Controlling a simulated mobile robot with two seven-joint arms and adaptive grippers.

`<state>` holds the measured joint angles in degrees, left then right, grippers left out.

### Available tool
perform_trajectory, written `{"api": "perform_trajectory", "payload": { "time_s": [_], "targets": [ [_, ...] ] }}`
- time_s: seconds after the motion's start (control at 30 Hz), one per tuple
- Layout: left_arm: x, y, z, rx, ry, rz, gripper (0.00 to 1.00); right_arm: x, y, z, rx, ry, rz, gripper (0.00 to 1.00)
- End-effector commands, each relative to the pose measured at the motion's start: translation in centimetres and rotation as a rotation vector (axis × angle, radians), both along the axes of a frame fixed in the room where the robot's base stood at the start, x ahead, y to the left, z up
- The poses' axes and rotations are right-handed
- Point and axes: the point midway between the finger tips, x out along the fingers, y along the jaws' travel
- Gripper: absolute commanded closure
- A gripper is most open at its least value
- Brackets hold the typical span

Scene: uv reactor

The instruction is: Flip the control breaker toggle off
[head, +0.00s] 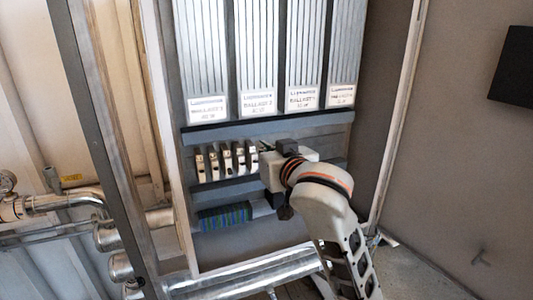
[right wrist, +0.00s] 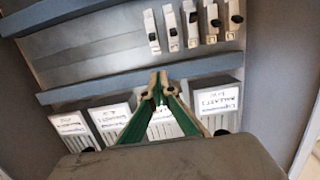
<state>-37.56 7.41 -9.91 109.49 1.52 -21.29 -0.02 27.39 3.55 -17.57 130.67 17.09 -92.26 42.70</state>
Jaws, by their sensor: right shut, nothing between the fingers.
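A row of several white breakers (head: 226,161) with dark toggles sits on a rail inside the grey cabinet. They also show at the top of the right wrist view, where the leftmost breaker (right wrist: 151,31) is nearest my fingertips. No readable label shows which is the control breaker. My right gripper (head: 263,147) is at the right end of the row and partly hides the rail there. In the right wrist view its fingers (right wrist: 159,76) are closed together, empty, with the tips apart from the breakers in the picture. My left gripper is out of view.
Labelled ballast units (head: 258,102) hang above the breakers, over a grey ledge (head: 262,129). A blue-green terminal strip (head: 224,216) lies below. The cabinet's side post (head: 110,150) and metal pipes (head: 70,203) stand at left. A dark box (head: 513,64) is on the right wall.

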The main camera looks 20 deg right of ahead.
Motion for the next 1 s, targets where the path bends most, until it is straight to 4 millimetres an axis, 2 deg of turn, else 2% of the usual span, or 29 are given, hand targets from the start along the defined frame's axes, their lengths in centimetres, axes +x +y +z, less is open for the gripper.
{"api": "perform_trajectory", "payload": {
  "time_s": [0.3,0.4,0.6,1.0],
  "targets": [
    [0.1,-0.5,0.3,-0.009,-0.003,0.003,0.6,6.2,0.0,-0.9,-0.003,0.0,-0.004,1.0],
    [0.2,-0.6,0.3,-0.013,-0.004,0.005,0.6,5.2,0.1,-2.6,-0.003,0.002,-0.002,1.0],
    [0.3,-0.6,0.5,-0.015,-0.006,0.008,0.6,4.3,0.1,-4.1,0.0,0.0,-0.002,1.0],
    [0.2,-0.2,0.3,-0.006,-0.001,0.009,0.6,4.1,0.1,-4.4,0.001,0.0,-0.001,1.0]
  ]
}}
